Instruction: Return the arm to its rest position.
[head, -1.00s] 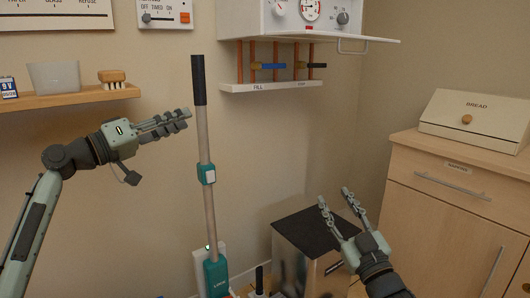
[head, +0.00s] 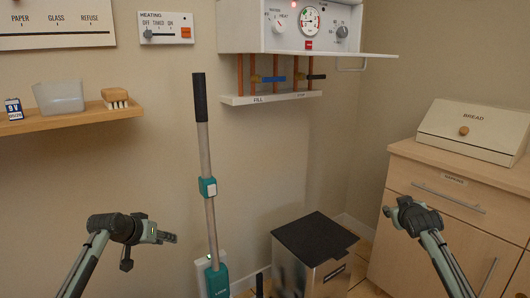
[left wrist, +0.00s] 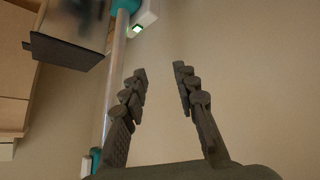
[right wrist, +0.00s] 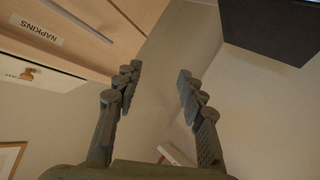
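My left gripper (head: 166,237) is low at the left in the head view, left of the teal and grey upright cleaner (head: 208,190), and apart from it. In the left wrist view its two fingers (left wrist: 160,90) stand apart with nothing between them. My right gripper (head: 396,208) is at the right in the head view, in front of the wooden cabinet; its fingers are mostly hidden there. In the right wrist view its fingers (right wrist: 158,90) are spread and empty.
A metal bin with a black lid (head: 314,237) stands on the floor between the arms. A wooden cabinet (head: 440,225) with a bread box (head: 473,132) is at the right. A shelf (head: 70,120) and a boiler (head: 310,28) are on the wall. Space between the arms above the bin is clear.

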